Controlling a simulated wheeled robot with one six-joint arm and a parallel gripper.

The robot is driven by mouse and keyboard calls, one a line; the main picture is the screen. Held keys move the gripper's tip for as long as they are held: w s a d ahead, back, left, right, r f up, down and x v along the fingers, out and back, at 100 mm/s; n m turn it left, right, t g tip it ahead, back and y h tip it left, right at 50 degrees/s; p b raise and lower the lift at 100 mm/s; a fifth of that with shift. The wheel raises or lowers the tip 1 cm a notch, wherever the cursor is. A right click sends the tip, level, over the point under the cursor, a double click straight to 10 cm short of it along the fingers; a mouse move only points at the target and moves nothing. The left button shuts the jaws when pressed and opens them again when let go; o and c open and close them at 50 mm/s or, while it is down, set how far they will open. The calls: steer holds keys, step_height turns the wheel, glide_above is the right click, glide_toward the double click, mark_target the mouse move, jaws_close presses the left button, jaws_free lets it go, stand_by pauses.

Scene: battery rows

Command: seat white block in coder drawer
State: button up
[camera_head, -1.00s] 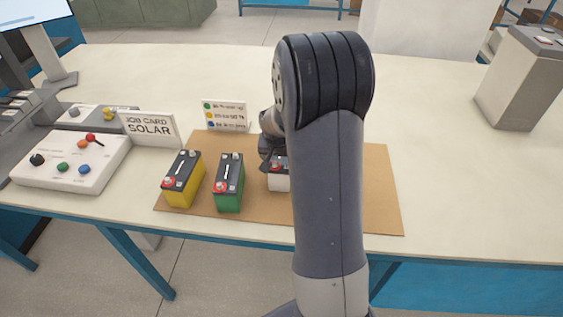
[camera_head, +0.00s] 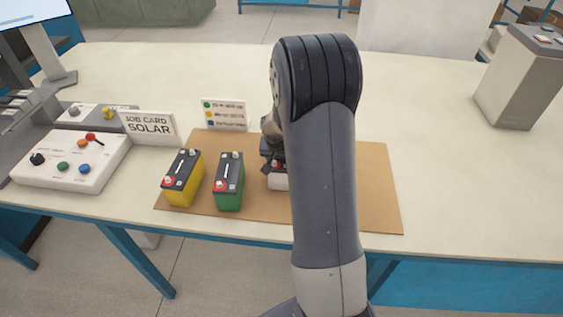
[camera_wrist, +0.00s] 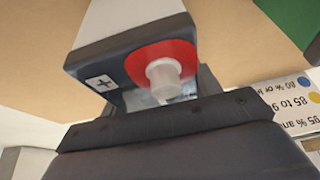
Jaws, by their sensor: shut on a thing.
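The white block (camera_head: 278,183) is a battery with a white side and a dark top. It stands on the brown mat, mostly hidden behind my arm in the head view. In the wrist view its white side (camera_wrist: 125,20), a red-ringed pale terminal and a plus sign show close up. My gripper (camera_head: 272,160) is shut on the block at its top; the fingertips are largely hidden. I cannot tell which thing in view is the coder, and no open drawer shows.
A green battery (camera_head: 229,184) and a yellow battery (camera_head: 186,182) stand left of the block on the mat (camera_head: 375,190). A colour legend card (camera_head: 224,114) stands behind. A control box (camera_head: 65,160) and job card (camera_head: 149,127) are left. A grey box (camera_head: 520,80) stands far right.

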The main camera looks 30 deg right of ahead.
jaws_close()
steer(key=shift+w+r, duration=0.1)
stand_by(0.3)
steer(key=shift+r, duration=0.1)
